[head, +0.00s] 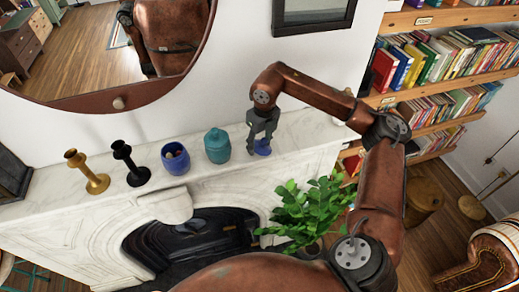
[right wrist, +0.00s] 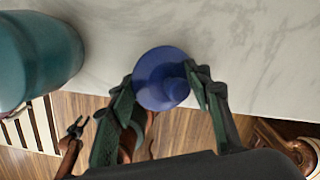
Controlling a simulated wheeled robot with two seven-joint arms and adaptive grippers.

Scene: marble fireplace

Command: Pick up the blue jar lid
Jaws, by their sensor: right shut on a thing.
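The blue jar lid (head: 263,148) is a small round disc with a knob, at the right part of the marble mantel. My right gripper (head: 262,141) points down over it and is shut on it. In the right wrist view the blue lid (right wrist: 160,79) sits between the two fingertips of the right gripper (right wrist: 163,88), with its knob towards the gripper. I cannot tell whether the lid touches the marble or is just above it.
On the mantel (head: 215,186) left of the lid stand a teal lidded jar (head: 217,147), an open blue jar (head: 175,161), a black candlestick (head: 131,165) and a gold candlestick (head: 88,174). A green plant (head: 305,208) is below the arm. A round mirror hangs behind.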

